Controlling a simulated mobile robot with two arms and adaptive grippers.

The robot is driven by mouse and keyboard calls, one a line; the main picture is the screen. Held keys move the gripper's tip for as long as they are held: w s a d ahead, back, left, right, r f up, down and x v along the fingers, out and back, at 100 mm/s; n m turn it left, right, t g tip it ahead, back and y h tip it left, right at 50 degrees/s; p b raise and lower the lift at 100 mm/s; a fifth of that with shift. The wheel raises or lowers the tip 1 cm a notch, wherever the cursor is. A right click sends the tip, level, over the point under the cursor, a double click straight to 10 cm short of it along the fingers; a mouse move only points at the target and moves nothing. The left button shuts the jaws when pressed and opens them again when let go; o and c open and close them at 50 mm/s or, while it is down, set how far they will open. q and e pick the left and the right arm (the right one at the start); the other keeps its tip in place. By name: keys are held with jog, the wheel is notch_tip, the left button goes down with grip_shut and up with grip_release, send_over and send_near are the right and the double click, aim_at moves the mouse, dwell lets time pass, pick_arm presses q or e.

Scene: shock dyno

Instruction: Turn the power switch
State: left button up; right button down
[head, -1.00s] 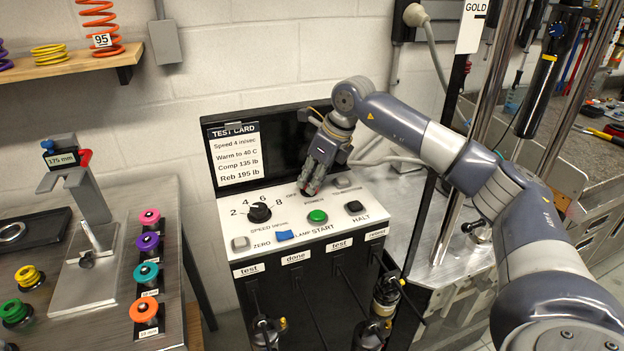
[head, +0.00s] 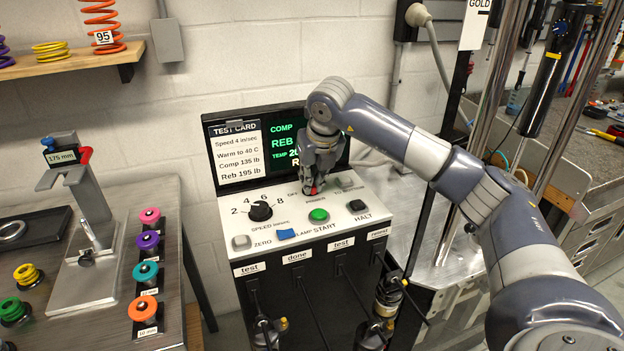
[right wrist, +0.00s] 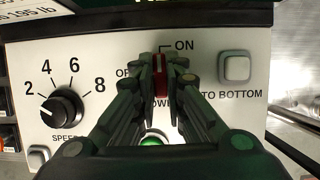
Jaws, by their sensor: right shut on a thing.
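The red power switch (right wrist: 160,75) shows in the right wrist view between the fingertips, its handle pointing up beside the ON mark. My right gripper (head: 316,188) is shut on it over the white control panel (head: 290,212). In the head view the gripper hides most of the switch. The screen (head: 285,146) behind the arm is lit, with green, white and yellowish text including COMP, REB and TEMP; my wrist covers part of it. My left gripper is not in view.
Near the right gripper are the black speed knob (head: 260,211), green START button (head: 318,215), black HALT button (head: 356,206) and blue clamp switch (head: 285,234). A test card (head: 236,152) covers the screen's left part. A steel bench (head: 50,220) with colored spools stands left.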

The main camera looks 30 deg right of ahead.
jog(key=shift+s+f, duration=0.1)
jog(key=shift+f, duration=0.1)
dwell(0.3)
jog(key=c, duration=1.7)
grip_release()
jog(key=shift+o, duration=0.2)
jog(key=shift+r, duration=0.55)
jog(key=v, duration=1.1)
jog(key=shift+a, duration=0.1)
